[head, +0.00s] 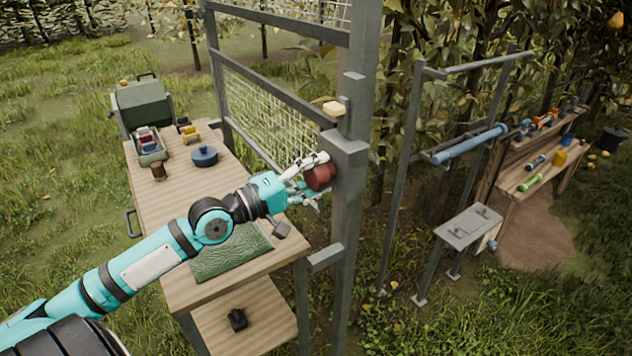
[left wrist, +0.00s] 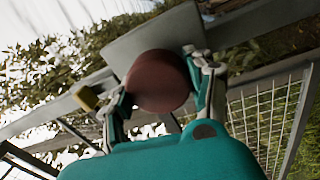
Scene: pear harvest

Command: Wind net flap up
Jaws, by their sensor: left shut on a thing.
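My left gripper (head: 310,182) is shut on a round dark red knob (head: 320,176) at the side of a grey upright post (head: 347,220). In the left wrist view the two fingers of the left gripper (left wrist: 162,92) sit on either side of the red knob (left wrist: 158,80), with a grey plate behind it. A net (head: 270,115) of pale mesh hangs in the grey frame left of the post. How the knob joins the net is hidden. My right gripper is not in view.
A wooden table (head: 160,215) below my left arm bears a green mat (head: 230,252), a blue lidded pot (head: 204,156) and a bin of small items (head: 150,150). A workbench (head: 520,180) stands at right.

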